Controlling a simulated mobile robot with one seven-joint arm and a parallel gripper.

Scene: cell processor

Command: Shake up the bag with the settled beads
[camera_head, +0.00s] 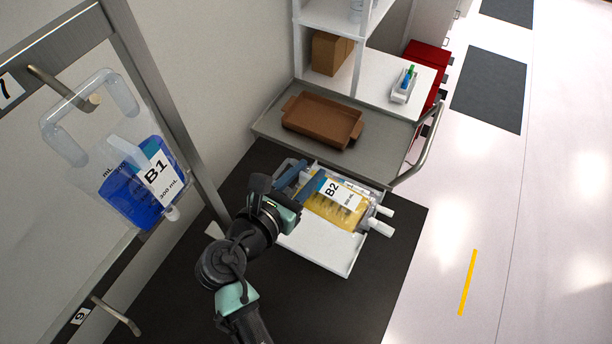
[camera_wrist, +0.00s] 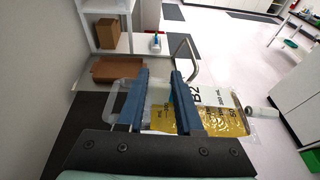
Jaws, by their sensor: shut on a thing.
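My gripper (camera_head: 297,186) is shut on the top end of a bag labelled B2 (camera_head: 345,207), which holds yellow liquid. The B2 bag lies roughly flat above a white tray, its white ports pointing right. In the wrist view the bag (camera_wrist: 215,121) extends to the right from between the blue fingers (camera_wrist: 160,98). I cannot tell whether it touches the tray. A bag labelled B1 (camera_head: 140,205) with blue liquid hangs from a hook on the rack at the left. Beads cannot be made out clearly in either bag.
A white tray (camera_head: 318,247) is under the B2 bag. A brown tray (camera_head: 322,121) sits on a grey cart (camera_head: 385,150) with a curved handle (camera_head: 425,155). A metal rack post (camera_head: 165,110) stands left of my arm. A lower hook (camera_head: 117,316) is empty. The floor at right is clear.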

